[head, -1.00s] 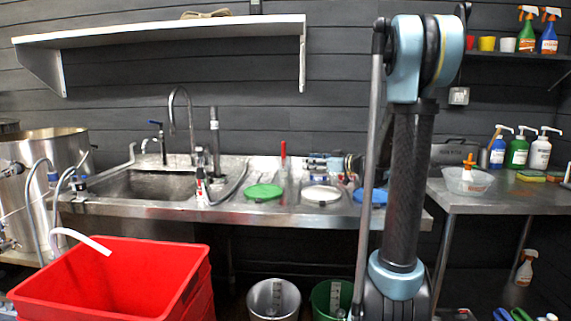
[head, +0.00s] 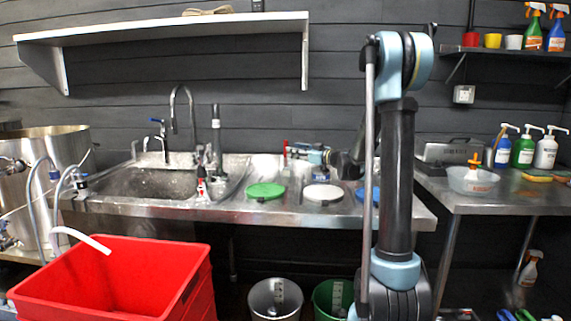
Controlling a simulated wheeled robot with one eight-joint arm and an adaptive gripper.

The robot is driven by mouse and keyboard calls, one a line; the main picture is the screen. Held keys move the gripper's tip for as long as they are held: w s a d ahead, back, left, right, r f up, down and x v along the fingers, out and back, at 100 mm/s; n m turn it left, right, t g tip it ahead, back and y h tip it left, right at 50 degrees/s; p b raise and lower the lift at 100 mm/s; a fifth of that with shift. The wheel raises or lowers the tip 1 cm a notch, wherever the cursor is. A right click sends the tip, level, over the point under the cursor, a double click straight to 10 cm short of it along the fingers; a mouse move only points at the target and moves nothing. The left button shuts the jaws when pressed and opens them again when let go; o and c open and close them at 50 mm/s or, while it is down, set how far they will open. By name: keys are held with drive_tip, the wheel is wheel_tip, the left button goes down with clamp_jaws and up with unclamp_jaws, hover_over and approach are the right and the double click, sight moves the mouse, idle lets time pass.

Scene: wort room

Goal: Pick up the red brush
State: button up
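The red brush (head: 286,146) stands upright at the back of the steel sink counter, behind the green lid. Only a small part of its red handle shows; the rest is hidden, apparently by the end of my arm. My gripper (head: 294,154) has reached in from the right along the back of the counter, and its tip is at the brush. The fingers are too small and overlapped to tell whether they are open or closed around the handle.
On the counter (head: 210,211) lie a green lid (head: 265,190), a white lid (head: 323,192) and a blue lid, partly hidden by my arm. The sink (head: 150,184) and tall faucet are left. A red bin (head: 150,262) stands in front. A shelf (head: 165,27) hangs above.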

drive_tip(key=shift+w+x, duration=0.2)
drive_tip(key=shift+x, duration=3.1)
drive_tip(key=shift+d+f, duration=0.1)
drive_tip(key=shift+d, duration=0.1)
clamp_jaws()
